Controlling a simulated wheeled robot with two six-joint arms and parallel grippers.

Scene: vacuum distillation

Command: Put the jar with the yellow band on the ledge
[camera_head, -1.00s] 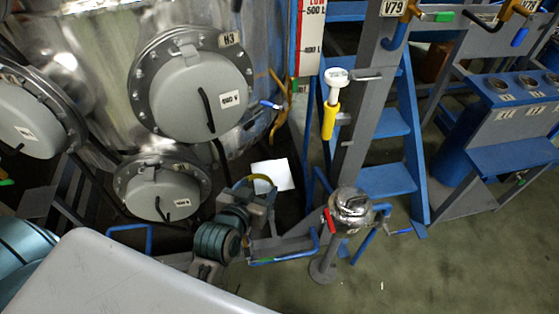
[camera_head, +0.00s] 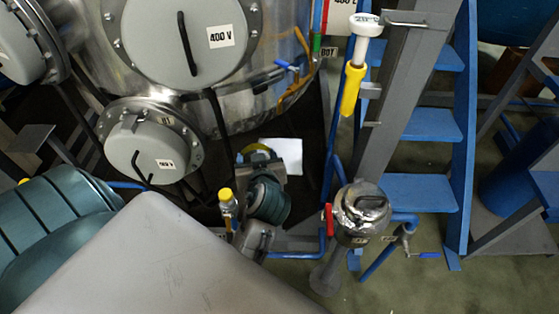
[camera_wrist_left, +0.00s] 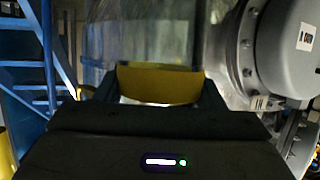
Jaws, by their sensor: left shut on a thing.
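In the head view my left gripper (camera_head: 264,158) is over the floor area in front of the steel vessel. It is shut on the jar with the yellow band (camera_head: 256,149), of which a yellow arc shows. In the left wrist view the yellow band (camera_wrist_left: 158,84) fills the space between the fingers, and the rest of the jar is mostly hidden. A pale flat square (camera_head: 286,152) shows just beside and behind the gripper. I cannot tell whether it is the ledge or whether the jar touches it. My right gripper is not in view.
A steel vessel (camera_head: 270,103) with round bolted covers stands behind. A steel canister (camera_head: 360,215) stands to the right, before blue stairs (camera_head: 430,125).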

